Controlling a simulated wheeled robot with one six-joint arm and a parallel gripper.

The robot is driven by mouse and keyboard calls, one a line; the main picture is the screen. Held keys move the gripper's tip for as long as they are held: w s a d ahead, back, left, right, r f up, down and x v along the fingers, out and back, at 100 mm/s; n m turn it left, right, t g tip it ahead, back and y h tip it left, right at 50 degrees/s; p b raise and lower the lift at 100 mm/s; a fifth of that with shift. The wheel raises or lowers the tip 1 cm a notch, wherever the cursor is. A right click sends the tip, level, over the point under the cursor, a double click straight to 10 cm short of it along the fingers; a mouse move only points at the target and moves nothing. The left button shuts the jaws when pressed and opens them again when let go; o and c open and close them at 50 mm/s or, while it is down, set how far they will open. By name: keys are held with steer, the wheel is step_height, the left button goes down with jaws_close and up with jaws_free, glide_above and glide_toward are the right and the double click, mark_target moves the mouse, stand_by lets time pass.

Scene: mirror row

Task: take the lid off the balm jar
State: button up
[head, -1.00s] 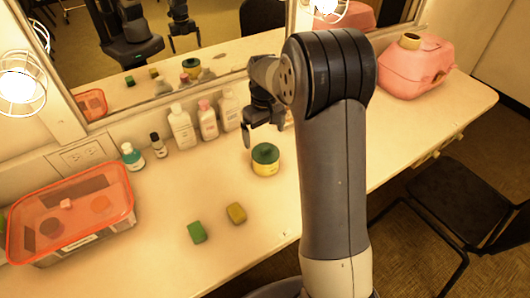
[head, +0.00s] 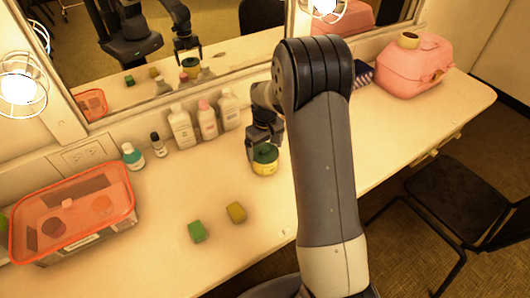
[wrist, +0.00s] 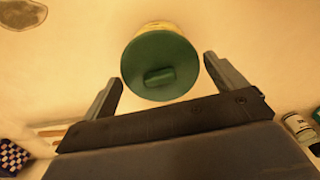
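The balm jar (head: 264,168) stands upright on the counter, a yellow body under a dark green lid (head: 265,153). The lid is on the jar. In the wrist view the green lid (wrist: 160,66) with its raised grip bar lies ahead of and between my two fingers, and a strip of the yellow jar (wrist: 158,27) shows behind it. My gripper (head: 264,148) is just above the jar; in the wrist view my gripper (wrist: 168,75) is open with a finger on each side, apart from the lid. The far side of the jar is hidden.
Bottles (head: 206,120) stand along the mirror behind the jar. A green block (head: 197,231) and a yellow block (head: 236,212) lie in front. An orange-rimmed bin (head: 130,215) is at left, a pink case (head: 414,68) at right. Counter near the jar's front is clear.

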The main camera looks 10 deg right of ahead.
steer(key=c, duration=0.6)
steer(key=shift+c, duration=0.3)
